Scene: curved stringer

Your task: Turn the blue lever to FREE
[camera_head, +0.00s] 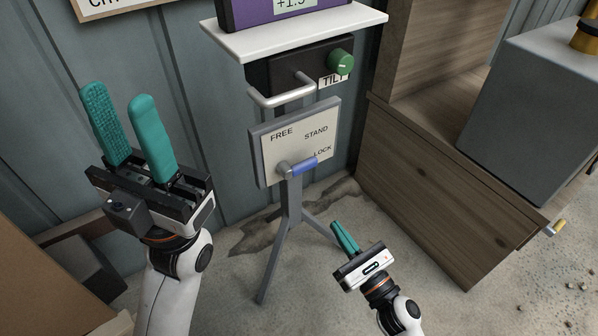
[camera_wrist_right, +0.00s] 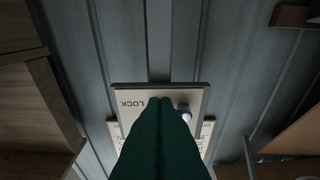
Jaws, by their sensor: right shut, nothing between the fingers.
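The blue lever (camera_head: 303,165) is on a pale plate (camera_head: 272,150) marked FREE, STAND and LOCK, framed in grey. It points right and slightly up from its grey pivot (camera_head: 284,169), just below the word LOCK. FREE is at the plate's upper left. My right gripper (camera_head: 341,236) is shut and empty, below and right of the lever, apart from it in the head view. In the right wrist view its teal fingers (camera_wrist_right: 160,104) cover part of the plate (camera_wrist_right: 130,92); the blue lever cannot be made out there. My left gripper (camera_head: 120,110) is open and empty, left of the plate.
Above the plate are a grey bar handle (camera_head: 282,96), a black box with a green TILT knob (camera_head: 341,64), and a white shelf (camera_head: 300,30) bearing a purple display. A tripod stand (camera_head: 290,215) supports the plate. A wooden cabinet (camera_head: 425,180) stands right.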

